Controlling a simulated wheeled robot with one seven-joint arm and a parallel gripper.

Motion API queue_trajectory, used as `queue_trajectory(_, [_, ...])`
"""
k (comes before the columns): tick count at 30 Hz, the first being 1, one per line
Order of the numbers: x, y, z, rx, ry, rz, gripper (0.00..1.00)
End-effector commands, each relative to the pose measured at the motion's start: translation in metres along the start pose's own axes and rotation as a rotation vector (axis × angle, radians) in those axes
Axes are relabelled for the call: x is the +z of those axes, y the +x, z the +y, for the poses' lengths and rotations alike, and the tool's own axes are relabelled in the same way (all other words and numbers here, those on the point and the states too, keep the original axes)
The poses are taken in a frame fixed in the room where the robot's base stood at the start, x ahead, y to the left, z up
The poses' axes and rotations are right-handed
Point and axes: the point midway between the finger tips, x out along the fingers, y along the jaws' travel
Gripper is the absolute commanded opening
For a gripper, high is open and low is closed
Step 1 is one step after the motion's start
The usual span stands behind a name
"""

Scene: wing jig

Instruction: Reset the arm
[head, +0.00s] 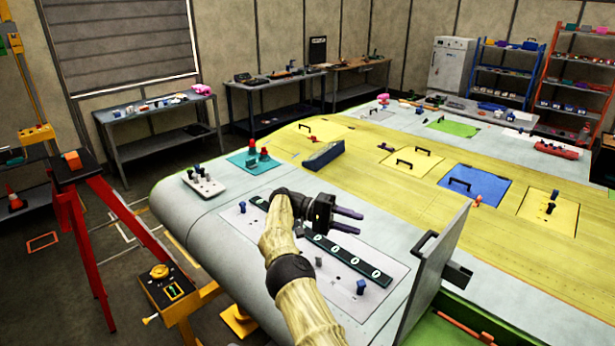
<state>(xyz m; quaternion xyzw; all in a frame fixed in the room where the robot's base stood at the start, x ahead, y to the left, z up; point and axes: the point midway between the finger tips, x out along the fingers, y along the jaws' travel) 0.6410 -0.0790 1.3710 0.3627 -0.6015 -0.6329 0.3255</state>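My gripper (347,221) is at the end of my arm, above the near part of the wing (170,209). Its two dark fingers point right and stand apart with a gap between them. Nothing shows between the fingers. My tan arm comes up from the bottom edge of the head view and bends at a black joint. A dark strip with several round marks (362,266) lies on the light panel below the gripper, and my arm hides part of it.
A raised hatch with a black handle (440,265) stands right of my arm. A white block with pegs (203,184) and a teal mat (243,167) with red-topped items lie left. A red stand (99,240) and a yellow-knobbed box (163,290) stand beside the wing.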

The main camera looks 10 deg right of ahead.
Motion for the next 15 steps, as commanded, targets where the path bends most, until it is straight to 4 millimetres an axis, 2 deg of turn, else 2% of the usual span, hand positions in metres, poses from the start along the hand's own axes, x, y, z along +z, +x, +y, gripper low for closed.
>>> queue_trajectory(4, [-0.012, 0.042, -0.003, -0.135, -0.056, -0.034, 0.35])
queue_trajectory(8, [-0.017, 0.082, -0.015, -0.294, -0.120, -0.045, 0.35])
queue_trajectory(12, [-0.012, 0.115, -0.035, -0.469, -0.176, -0.037, 0.35])
queue_trajectory(15, [-0.003, 0.132, -0.053, -0.592, -0.211, -0.020, 0.35])
